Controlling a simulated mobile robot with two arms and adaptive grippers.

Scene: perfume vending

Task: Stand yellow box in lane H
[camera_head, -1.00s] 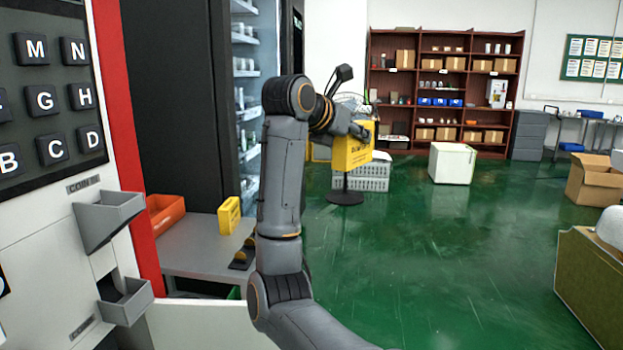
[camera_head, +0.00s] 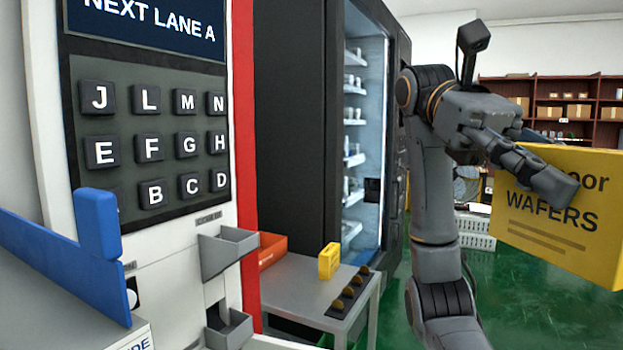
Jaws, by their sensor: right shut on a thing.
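My right gripper (camera_head: 553,168) is shut on a large yellow box (camera_head: 550,238) with dark lettering that reads "WAFERS". It holds the box off the floor at the right edge of the head view, where the box is partly cut off. A second, smaller yellow box (camera_head: 329,261) stands upright on a grey table (camera_head: 300,284). The keypad (camera_head: 148,145) has an H key (camera_head: 219,142) at its right side, under a display reading "NEXT LANE A" (camera_head: 150,18). No lane marked H shows apart from that key. My left gripper is out of view.
A dark cabinet (camera_head: 292,120) with a lit glass front and stocked shelves (camera_head: 355,140) stands behind the table. The table also bears an orange bin (camera_head: 268,250) and a dark rack (camera_head: 347,294). A blue rail (camera_head: 62,255) is at the left. Green floor is open at the right.

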